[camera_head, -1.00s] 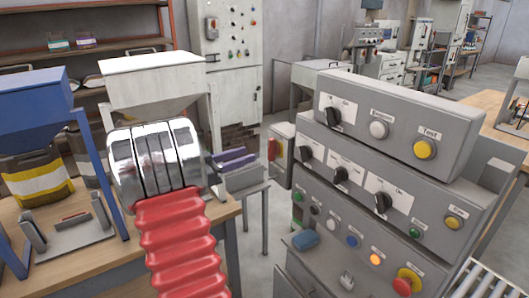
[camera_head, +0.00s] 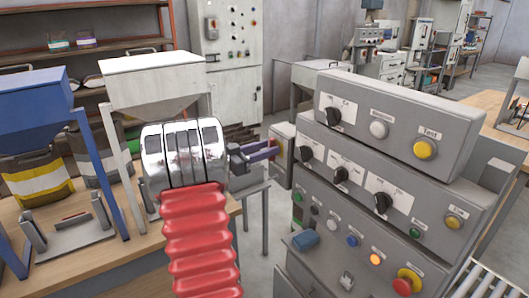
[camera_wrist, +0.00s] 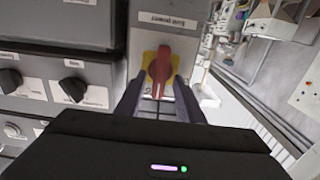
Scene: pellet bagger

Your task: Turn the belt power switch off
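The belt power switch (camera_wrist: 160,66) is a red rotary handle on a yellow plate, on a grey box under a label reading "Belt power" upside down in the wrist view. Its handle stands nearly upright in that picture, slightly tilted. My gripper (camera_wrist: 158,82) is open, its two dark fingers pointing at the switch, one on each side of the handle's lower end. I cannot tell whether they touch it. In the head view my gripper (camera_head: 272,149) reaches the switch box (camera_head: 284,130) from the left and mostly covers the switch.
A grey control console (camera_head: 400,190) with black knobs and coloured buttons stands close to the right of the switch box. A wooden table (camera_head: 105,250) with hoppers is at the left. A tall white cabinet (camera_head: 235,95) stands behind.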

